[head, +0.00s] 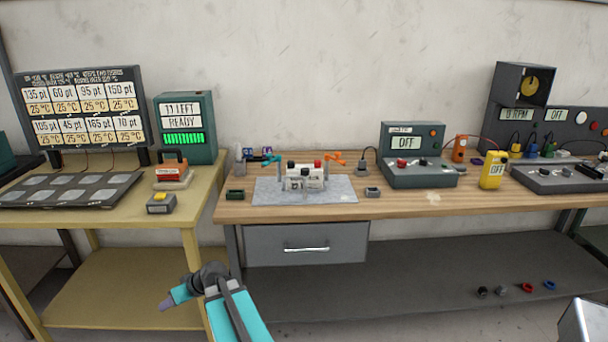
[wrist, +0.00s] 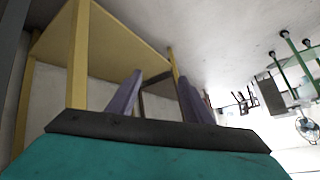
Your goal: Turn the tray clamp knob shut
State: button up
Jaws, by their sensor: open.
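I cannot make out a tray clamp knob for certain in either view. In the head view a small light block with black and red knobs (head: 305,176) stands on a grey mat (head: 262,196) on the wooden workbench. My gripper (head: 165,304) is low in front of the tables, apart from the bench and well below its top. In the wrist view the two purple fingers of my gripper (wrist: 155,92) stand apart with nothing between them. That view is strongly tilted and shows a yellow table's frame (wrist: 78,60) and the floor, not the bench top.
The bench holds a grey instrument reading OFF (head: 412,160) and a yellow meter (head: 493,170). A drawer (head: 306,245) hangs below the bench.

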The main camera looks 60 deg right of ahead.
jog(key=s+d+r+m+t+h, duration=0.1)
jog(key=d+r+t, duration=0.1)
jog(key=d+r, duration=0.35)
jog(key=d+r+t+h, duration=0.1)
jog(key=d+r+h, duration=0.15)
jog(key=d, duration=0.65)
jog(key=m+t+h, duration=0.2)
jog(key=m+h, duration=0.3)
jog(key=h, duration=0.6)
send_near(306, 172)
jog(key=s, duration=0.2)
jog(key=shift+a+r, duration=0.1)
jog(key=shift+a, duration=0.35)
jog(key=shift+w+d+y, duration=0.1)
jog(key=shift+w+y, duration=0.1)
jog(key=shift+y, duration=0.05)
jog(key=shift+p+x, duration=2.2)
jog(key=shift+x, duration=4.55)
